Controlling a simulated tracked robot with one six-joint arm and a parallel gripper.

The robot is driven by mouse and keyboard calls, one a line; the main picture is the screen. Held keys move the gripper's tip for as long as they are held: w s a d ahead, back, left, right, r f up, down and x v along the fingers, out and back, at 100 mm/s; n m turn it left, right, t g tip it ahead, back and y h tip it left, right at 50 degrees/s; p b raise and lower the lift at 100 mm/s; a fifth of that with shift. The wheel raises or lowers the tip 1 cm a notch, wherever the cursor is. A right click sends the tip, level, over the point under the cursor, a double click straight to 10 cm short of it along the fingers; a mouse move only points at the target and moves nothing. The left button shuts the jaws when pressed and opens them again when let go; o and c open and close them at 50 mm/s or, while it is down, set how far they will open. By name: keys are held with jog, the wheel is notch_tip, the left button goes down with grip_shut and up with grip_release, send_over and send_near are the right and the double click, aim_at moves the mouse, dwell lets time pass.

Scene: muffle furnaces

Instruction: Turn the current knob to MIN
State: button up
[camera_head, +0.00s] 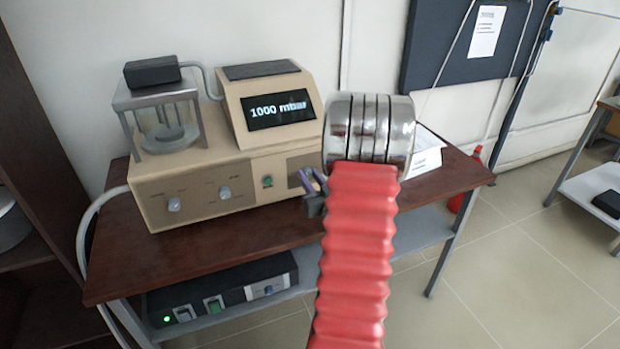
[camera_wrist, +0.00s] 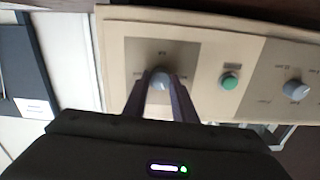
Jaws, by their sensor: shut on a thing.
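The beige device (camera_head: 190,195) stands on the table and its display (camera_head: 278,109) reads "1000 mbar". My gripper (camera_head: 311,181) is at the right end of its front panel. In the wrist view, my gripper (camera_wrist: 160,92) has its two fingers closed on the sides of a grey round knob (camera_wrist: 160,79). The labels around this knob are too blurred to read, so I cannot tell its setting. In the head view my gripper and arm hide this knob. A green button (camera_wrist: 229,81) and another grey knob (camera_wrist: 296,89) sit to its right in the wrist view.
A glass chamber (camera_head: 165,118) in a grey frame stands on the device's left. Papers (camera_head: 424,160) lie on the table to the right. A black box (camera_head: 222,290) with a lit green light is on the shelf below. The table's right end (camera_head: 462,172) is mostly clear.

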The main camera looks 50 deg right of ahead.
jog(key=shift+c, duration=1.2)
jog(key=shift+n, duration=0.3)
jog(key=n, duration=0.5)
jog(key=shift+a, duration=0.1)
jog(key=n, duration=0.6)
jog(key=shift+w+a+f, duration=0.1)
jog(key=shift+n, duration=0.3)
jog(key=o, duration=1)
jog(key=shift+o, duration=0.2)
